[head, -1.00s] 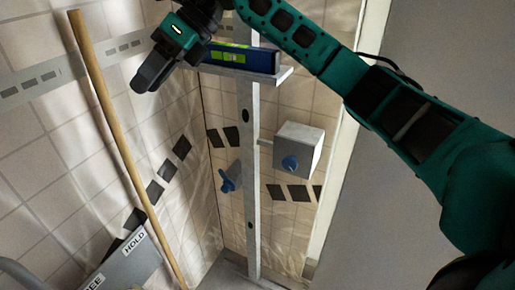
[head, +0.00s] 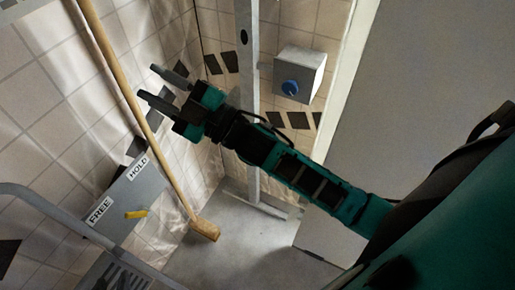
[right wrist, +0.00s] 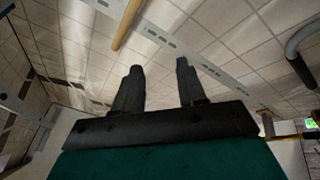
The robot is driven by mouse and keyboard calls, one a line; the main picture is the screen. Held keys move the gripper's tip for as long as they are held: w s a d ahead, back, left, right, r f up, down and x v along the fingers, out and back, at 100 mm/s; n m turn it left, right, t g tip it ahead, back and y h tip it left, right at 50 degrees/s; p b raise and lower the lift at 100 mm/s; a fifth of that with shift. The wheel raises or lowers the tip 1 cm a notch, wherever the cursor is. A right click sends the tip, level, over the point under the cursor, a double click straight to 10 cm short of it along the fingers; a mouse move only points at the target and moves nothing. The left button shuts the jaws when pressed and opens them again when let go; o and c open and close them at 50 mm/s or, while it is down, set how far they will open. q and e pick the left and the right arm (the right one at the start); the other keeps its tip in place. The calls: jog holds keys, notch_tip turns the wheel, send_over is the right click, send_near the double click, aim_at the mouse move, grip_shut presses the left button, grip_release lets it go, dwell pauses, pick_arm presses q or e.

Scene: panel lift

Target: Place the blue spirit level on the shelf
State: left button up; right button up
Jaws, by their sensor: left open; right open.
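The blue spirit level and the shelf are outside the head view. My right gripper (head: 163,88) is in the head view, in front of the tiled wall and close to the wooden pole. The right wrist view shows its two fingers (right wrist: 156,88) apart with nothing between them. My left gripper is not visible in either view.
The wooden pole (head: 130,95) leans against the wall, also in the right wrist view (right wrist: 127,24). A metal upright (head: 250,80) and a grey box with a blue knob (head: 302,70) stand behind my right arm. A FREE/HOLD panel (head: 122,200) with a yellow lever (head: 136,214) is lower left.

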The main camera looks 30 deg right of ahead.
jog(key=s+d+f+m+g+h, duration=0.2)
jog(key=s+d+f+m+h, duration=0.1)
jog(key=f, duration=0.6)
jog(key=s+d+f+m+g+h, duration=0.3)
jog(key=s+f+m, duration=0.3)
jog(key=f, duration=0.4)
jog(key=s+d+f+m+g+h, duration=0.2)
jog(key=s+d+f+m+h, duration=0.1)
jog(key=s+f, duration=0.4)
notch_tip(320, 180, down, 3)
jog(key=shift+d+r+m+g+h, duration=0.15)
jog(key=shift+d+m+g+h, duration=0.2)
jog(key=shift+m+h, duration=0.55)
